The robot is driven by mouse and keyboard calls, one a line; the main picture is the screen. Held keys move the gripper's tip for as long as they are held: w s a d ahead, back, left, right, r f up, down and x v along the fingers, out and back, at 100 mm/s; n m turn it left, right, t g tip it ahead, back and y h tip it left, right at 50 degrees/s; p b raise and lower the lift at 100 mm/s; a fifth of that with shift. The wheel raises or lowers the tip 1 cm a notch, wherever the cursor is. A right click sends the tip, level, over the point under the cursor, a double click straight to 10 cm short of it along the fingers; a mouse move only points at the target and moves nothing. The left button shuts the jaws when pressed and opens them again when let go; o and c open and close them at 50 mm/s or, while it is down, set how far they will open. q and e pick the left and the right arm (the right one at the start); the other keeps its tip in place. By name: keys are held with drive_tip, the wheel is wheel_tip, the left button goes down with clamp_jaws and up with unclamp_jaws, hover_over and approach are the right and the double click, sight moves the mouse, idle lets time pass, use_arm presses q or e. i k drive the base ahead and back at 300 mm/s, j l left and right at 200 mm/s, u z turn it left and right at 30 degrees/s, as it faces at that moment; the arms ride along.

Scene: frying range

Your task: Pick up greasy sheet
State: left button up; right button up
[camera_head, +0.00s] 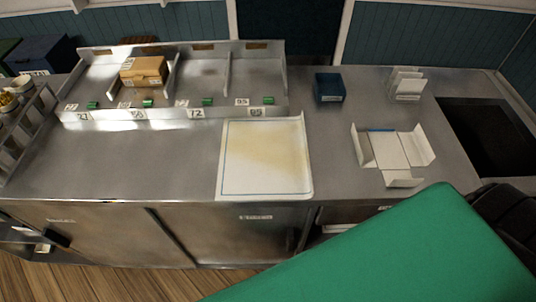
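A pale cream sheet (265,160) with a yellowish stained middle and a thin blue border lies flat on the steel counter, in front of the divided rack. Its near edge reaches the counter's front edge, and its right edge looks slightly raised. Nothing covers the sheet. Neither of my grippers can be made out in the head view.
A divided rack (255,78) holds a cardboard box (143,71). An unfolded white carton (390,150), a dark blue box (329,88) and a dark basin (490,135) are on the right. A large green surface (400,255) fills the near right. Counter left of the sheet is clear.

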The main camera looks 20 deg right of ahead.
sight(261, 159)
drive_tip(key=k+l+z, duration=0.15)
drive_tip(key=z, duration=0.25)
drive_tip(key=k+l+z, duration=0.2)
drive_tip(key=z, duration=0.2)
